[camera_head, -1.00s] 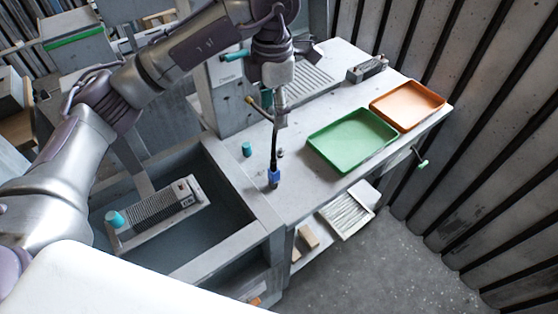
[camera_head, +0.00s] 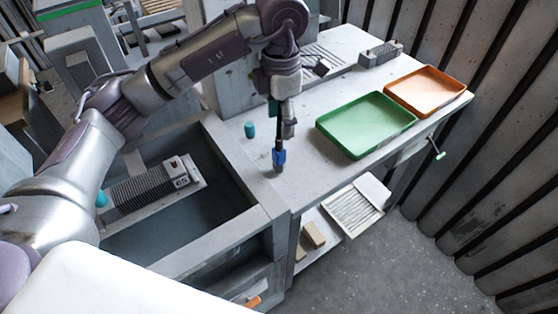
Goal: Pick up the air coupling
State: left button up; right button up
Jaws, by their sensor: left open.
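The blue piece that I take for the air coupling (camera_head: 279,157) stands upright near the front-left edge of the grey bench, on or just above its top, with a dark stem above it. My left gripper (camera_head: 287,128) points down over the bench, just above and slightly right of the blue piece. It is open. Its fingers are small in view and overlap the stem, so I cannot tell whether they touch it. A teal cylinder (camera_head: 250,129) stands on the bench to the left. My right gripper is not in view.
A green tray (camera_head: 366,125) and an orange tray (camera_head: 425,91) lie on the bench to the right. A grey ribbed block (camera_head: 379,53) sits behind them. A sunken bay at left holds a finned unit (camera_head: 151,187). The bench between the blue piece and green tray is clear.

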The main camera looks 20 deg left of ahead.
aim_at(280, 140)
pick_arm(q)
notch_tip(280, 140, down, 7)
jog(key=shift+f+p, duration=0.2)
jog(key=shift+p, duration=0.5)
jog(key=f, duration=0.1)
jog(key=f+p, duration=0.1)
jog(key=f, duration=0.1)
jog(key=f+p, duration=0.1)
jog(key=shift+w+a+f, duration=0.15)
jog(key=shift+w+a, duration=0.05)
jog(key=shift+w, duration=0.1)
jog(key=shift+f, duration=0.4)
grip_shut()
